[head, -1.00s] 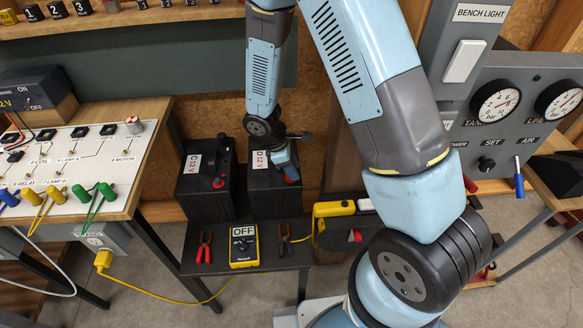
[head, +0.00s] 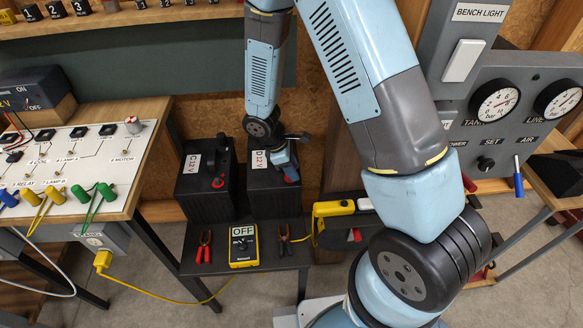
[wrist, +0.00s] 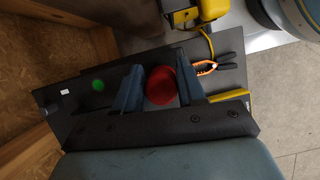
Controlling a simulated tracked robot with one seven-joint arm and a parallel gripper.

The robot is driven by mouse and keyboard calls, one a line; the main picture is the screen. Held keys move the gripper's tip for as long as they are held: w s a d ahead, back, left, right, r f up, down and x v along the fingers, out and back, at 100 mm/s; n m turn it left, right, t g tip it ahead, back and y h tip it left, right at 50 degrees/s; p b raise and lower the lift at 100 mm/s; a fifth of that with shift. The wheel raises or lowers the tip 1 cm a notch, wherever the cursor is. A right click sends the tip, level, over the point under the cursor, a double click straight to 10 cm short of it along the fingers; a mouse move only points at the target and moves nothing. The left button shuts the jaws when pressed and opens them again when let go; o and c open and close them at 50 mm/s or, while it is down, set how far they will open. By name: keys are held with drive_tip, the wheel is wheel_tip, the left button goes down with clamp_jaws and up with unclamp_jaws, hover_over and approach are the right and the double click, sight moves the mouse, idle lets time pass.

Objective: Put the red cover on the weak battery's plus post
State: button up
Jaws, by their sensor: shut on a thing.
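Two black batteries stand side by side in the head view: battery C (head: 192,200) on the left and battery D (head: 268,205) on the right. The pictures do not show which is weak. My gripper (head: 290,174) is over the right part of battery D's top. In the wrist view my gripper (wrist: 160,88) has its two fingers on either side of the round red cover (wrist: 161,87) and is shut on it. The cover also shows below the fingers in the head view (head: 292,179). A green dot (wrist: 98,86) shows on the battery top. The post under the cover is hidden.
A low black shelf (head: 215,262) in front of the batteries holds red-handled pliers (head: 204,247), a yellow meter reading OFF (head: 243,246) and orange-black pliers (head: 285,240). Battery C stands close on the left.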

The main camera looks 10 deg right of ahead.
drive_tip(key=shift+f, duration=0.65)
drive_tip(key=o, duration=1.1)
drive_tip(key=shift+r, duration=0.1)
drive_tip(key=v, duration=1.3)
drive_tip(key=shift+r, duration=0.3)
